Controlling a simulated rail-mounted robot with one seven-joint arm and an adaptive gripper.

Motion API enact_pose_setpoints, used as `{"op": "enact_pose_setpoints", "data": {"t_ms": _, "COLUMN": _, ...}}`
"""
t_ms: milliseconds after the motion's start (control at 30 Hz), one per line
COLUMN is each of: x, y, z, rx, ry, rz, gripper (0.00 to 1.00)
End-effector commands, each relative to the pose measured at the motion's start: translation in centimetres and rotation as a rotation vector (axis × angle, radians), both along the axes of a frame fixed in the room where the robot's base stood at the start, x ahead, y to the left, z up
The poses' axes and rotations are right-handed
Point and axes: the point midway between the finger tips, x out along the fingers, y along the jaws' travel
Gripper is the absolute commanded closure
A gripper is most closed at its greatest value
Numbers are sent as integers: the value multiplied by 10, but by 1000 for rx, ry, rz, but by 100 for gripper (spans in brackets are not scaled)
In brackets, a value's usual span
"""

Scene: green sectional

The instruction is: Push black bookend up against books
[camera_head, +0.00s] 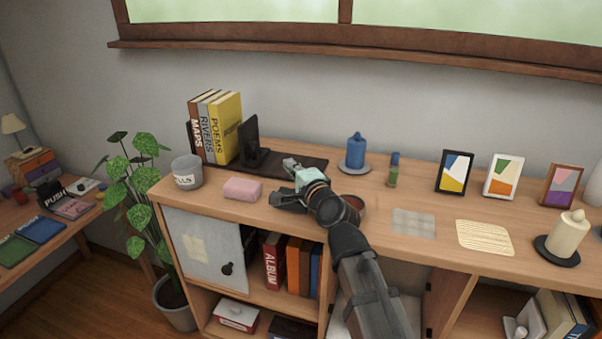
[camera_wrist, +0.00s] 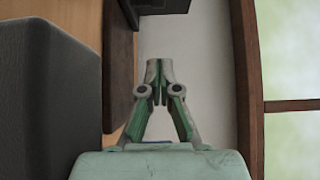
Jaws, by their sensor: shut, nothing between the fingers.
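The black bookend (camera_head: 250,138) stands upright on the dark mat (camera_head: 300,162) on top of the cabinet, just right of the books. The books (camera_head: 224,130) stand upright in a row, with brown, grey and yellow spines. A gap between bookend and books cannot be made out clearly. My gripper (camera_head: 289,164) is low over the mat, right of the bookend and apart from it, pointing left. In the wrist view my gripper (camera_wrist: 157,70) is shut and empty. A dark shape (camera_wrist: 163,5) is beyond its tips; I cannot tell whether it is the bookend.
A pink block (camera_head: 242,189) and a grey cup (camera_head: 187,172) stand near the front left edge. A blue candle on a dish (camera_head: 355,153) is right of the mat. A reddish bowl (camera_head: 354,205) is partly hidden by my arm. The wall is close behind.

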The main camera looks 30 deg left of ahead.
Motion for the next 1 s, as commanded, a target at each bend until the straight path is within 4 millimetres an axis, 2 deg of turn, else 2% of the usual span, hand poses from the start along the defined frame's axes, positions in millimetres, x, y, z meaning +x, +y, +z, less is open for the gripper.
{"op": "enact_pose_setpoints", "data": {"t_ms": 33, "x": 8, "y": 13, "z": 3, "rx": 0, "ry": 1, "rz": 0, "gripper": 100}}
{"op": "enact_pose_setpoints", "data": {"t_ms": 100, "x": 15, "y": 25, "z": 3, "rx": -1, "ry": 1, "rz": 1, "gripper": 100}}
{"op": "enact_pose_setpoints", "data": {"t_ms": 467, "x": 50, "y": 84, "z": 2, "rx": -1, "ry": 0, "rz": 0, "gripper": 100}}
{"op": "enact_pose_setpoints", "data": {"t_ms": 700, "x": 39, "y": 111, "z": 2, "rx": -1, "ry": 0, "rz": 1, "gripper": 100}}
{"op": "enact_pose_setpoints", "data": {"t_ms": 1000, "x": 36, "y": 118, "z": 0, "rx": 0, "ry": -1, "rz": 0, "gripper": 100}}
